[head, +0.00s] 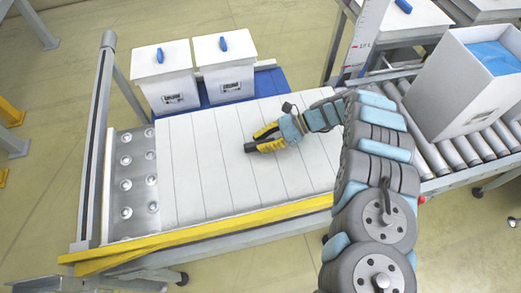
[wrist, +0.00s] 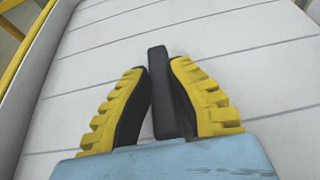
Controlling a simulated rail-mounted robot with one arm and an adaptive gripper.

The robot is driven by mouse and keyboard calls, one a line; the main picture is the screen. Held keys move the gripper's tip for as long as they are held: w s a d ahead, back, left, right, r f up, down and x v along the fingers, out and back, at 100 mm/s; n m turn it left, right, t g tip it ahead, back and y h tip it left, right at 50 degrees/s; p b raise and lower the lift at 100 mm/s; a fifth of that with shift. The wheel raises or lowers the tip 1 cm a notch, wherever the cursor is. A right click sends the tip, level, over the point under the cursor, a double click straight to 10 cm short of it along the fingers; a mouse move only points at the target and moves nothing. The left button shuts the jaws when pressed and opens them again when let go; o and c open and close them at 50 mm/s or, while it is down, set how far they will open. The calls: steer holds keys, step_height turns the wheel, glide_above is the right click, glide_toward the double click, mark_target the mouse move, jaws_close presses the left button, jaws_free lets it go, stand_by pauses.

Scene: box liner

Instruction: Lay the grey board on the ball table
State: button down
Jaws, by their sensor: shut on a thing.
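The grey board (head: 198,165) is a large pale panel with several parallel lines across it. It lies over most of the ball table (head: 135,227), whose steel balls show in a strip at the left. I cannot tell whether the board touches the balls everywhere. My gripper (head: 256,143) is over the middle of the board, with its yellow fingers closed on a black upright handle (wrist: 160,95) on the board. The board's pale surface (wrist: 90,90) also fills most of the wrist view. My arm hides part of the board's right end.
Two white lidded boxes (head: 162,85) with blue handles stand on a blue shelf (head: 268,82) behind the table. A roller conveyor (head: 450,150) with a white box (head: 455,85) lined in blue is at the right. A yellow rail (head: 220,218) runs along the front edge.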

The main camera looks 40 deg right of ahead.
steer(key=f+b, duration=0.1)
steer(key=f, duration=0.2)
steer(key=shift+s+a+b, duration=0.1)
steer(key=shift+s+b, duration=0.2)
steer(key=shift+b, duration=0.1)
steer(key=shift+w+f, duration=0.15)
steer(key=shift+f, duration=0.05)
steer(key=shift+r, duration=0.1)
steer(key=c, duration=1.1)
jaws_free()
steer(key=shift+c, duration=0.2)
